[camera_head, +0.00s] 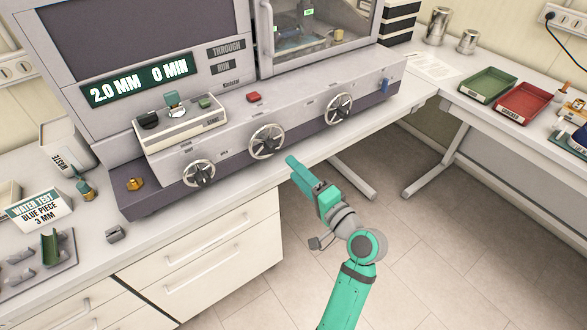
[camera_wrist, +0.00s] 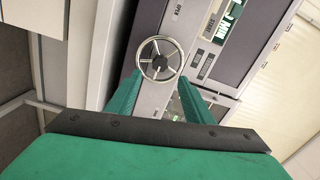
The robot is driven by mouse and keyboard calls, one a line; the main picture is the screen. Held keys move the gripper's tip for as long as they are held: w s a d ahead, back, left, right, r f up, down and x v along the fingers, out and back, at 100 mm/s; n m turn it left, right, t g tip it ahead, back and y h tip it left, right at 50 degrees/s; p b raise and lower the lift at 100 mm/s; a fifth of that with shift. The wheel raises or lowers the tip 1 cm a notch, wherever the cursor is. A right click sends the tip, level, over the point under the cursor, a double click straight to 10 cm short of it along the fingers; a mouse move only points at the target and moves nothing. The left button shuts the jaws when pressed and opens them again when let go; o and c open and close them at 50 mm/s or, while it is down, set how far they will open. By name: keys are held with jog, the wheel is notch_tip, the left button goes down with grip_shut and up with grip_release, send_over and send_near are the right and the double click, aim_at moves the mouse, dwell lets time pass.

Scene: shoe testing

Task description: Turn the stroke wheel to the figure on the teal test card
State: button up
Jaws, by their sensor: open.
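A card with a teal header (camera_head: 35,207) stands at the left of the bench and reads "WATER TEST, BLUE PIECE, 3 MM". The machine's display (camera_head: 135,80) reads "2.0 MM 0 MIN". Three spoked handwheels sit along the machine's front: a left wheel (camera_head: 198,173), a middle wheel (camera_head: 266,141) and a right wheel (camera_head: 339,109). Their labels are too small to read, so I cannot tell which sets the stroke. My gripper (camera_head: 292,162) is open and empty, in front of the machine between the middle and right wheels. In the wrist view, a wheel (camera_wrist: 160,59) shows beyond the spread fingers, apart from them.
A white waste bin (camera_head: 70,150) and a grey tray (camera_head: 40,268) are at the left. A red button (camera_head: 253,97) and a blue lever (camera_head: 385,86) are on the machine. A green tray (camera_head: 488,84) and a red tray (camera_head: 523,103) lie on the right bench. The floor before the machine is clear.

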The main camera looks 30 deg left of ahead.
aim_at(273, 151)
jog(key=shift+d, duration=0.1)
jog(key=w+a+n, duration=0.1)
jog(key=a+n, duration=0.1)
jog(key=n, duration=0.2)
jog(key=w+a+n, duration=0.1)
jog(key=a+n, duration=0.2)
jog(key=n, duration=0.2)
jog(key=w+a+n, duration=0.1)
jog(key=a+n, duration=0.1)
jog(key=n, duration=0.2)
jog(key=shift+a+f, duration=0.15)
jog(key=shift+a, duration=0.05)
jog(key=shift+x, duration=0.8)
jog(key=shift+d, duration=0.2)
jog(key=shift+a, duration=0.1)
jog(key=shift+s+a, duration=0.1)
jog(key=shift+s, duration=0.05)
jog(key=c, duration=1)
